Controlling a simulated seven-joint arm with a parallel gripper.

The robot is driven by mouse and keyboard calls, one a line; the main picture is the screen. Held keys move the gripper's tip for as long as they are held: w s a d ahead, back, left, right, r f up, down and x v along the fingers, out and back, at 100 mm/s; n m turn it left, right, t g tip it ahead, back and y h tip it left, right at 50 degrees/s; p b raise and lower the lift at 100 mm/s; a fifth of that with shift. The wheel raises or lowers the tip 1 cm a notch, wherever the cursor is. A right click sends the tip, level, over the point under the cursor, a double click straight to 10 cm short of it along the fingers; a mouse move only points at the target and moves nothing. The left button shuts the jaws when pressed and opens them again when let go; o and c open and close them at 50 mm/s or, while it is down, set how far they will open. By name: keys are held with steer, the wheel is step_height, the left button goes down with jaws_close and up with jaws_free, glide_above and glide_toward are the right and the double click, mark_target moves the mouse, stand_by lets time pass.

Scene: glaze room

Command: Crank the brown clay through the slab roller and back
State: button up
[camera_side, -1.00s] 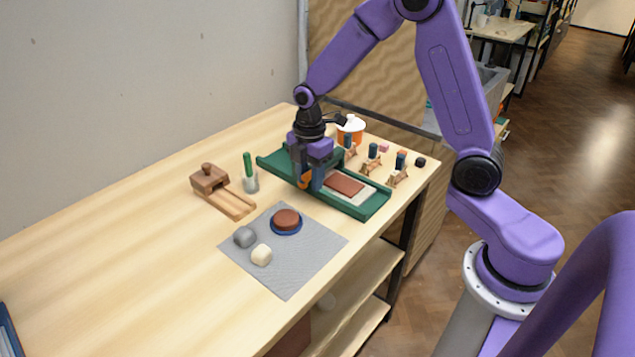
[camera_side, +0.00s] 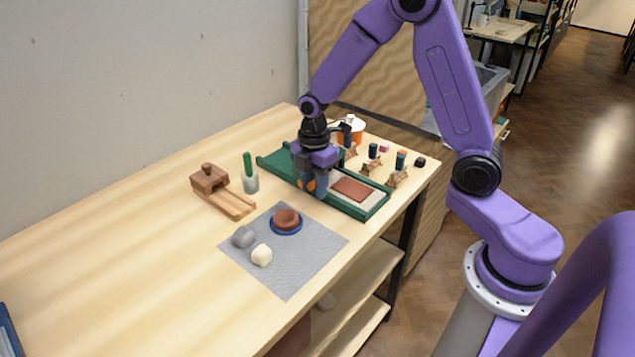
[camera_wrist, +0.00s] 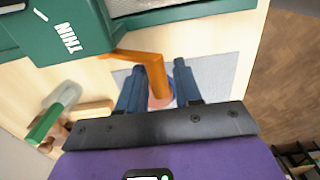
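The green slab roller (camera_side: 365,209) lies along the table's right part. A flat brown clay slab (camera_side: 353,188) rests on a pale sheet (camera_side: 372,197) on the right half of its bed, right of my gripper. My gripper (camera_side: 311,186) points down at the roller's near side. In the wrist view, the orange crank (camera_wrist: 152,68) has its handle between my gripper's two blue fingers (camera_wrist: 159,82), which close on it from both sides. The roller's green housing (camera_wrist: 75,35) there reads "THIN". My gripper hides the roller's middle in the side view.
Small stands (camera_side: 371,163) and an orange pot (camera_side: 350,131) are behind.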

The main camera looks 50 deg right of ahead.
steer(key=shift+w, duration=0.1)
steer(key=shift+r, duration=3.5)
steer(key=s+a+r+m, duration=0.1)
steer(key=s+a+m, duration=0.1)
steer(key=s, duration=1.1)
steer(key=s+a+r+m, duration=0.2)
steer(key=s+m, duration=0.1)
steer(key=s, duration=1.1)
steer(key=shift+r, duration=0.25)
